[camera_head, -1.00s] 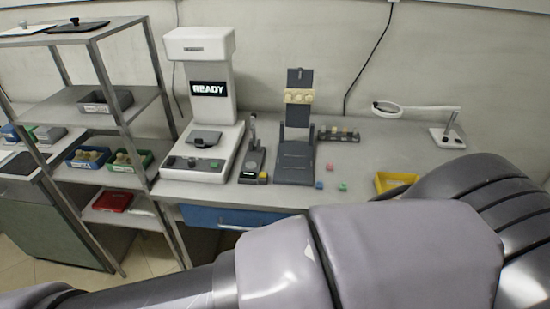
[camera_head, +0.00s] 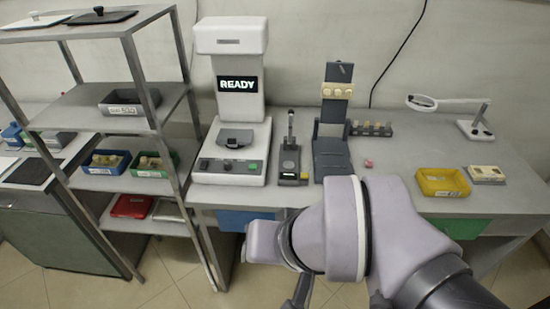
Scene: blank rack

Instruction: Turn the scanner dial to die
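The scanner (camera_head: 238,110) is a tall white machine on the bench, left of centre, with a lit READY display (camera_head: 238,84). Its front base panel has a small dark dial (camera_head: 204,164) at the left and a green button (camera_head: 253,166) at the right. The dial's labels and setting are too small to read. A dark stage (camera_head: 235,138) sits on its base. My lilac arm crosses the lower right, in front of the bench and apart from the scanner. Dark parts below my wrist at the bottom edge may belong to my gripper; its fingertips cannot be made out.
A metal shelf rack (camera_head: 140,100) with bins stands close at the scanner's left. A small dark device (camera_head: 290,160) and a dark upright fixture (camera_head: 332,145) stand to its right. A yellow bin (camera_head: 443,183) and a ring magnifier (camera_head: 423,103) are farther right.

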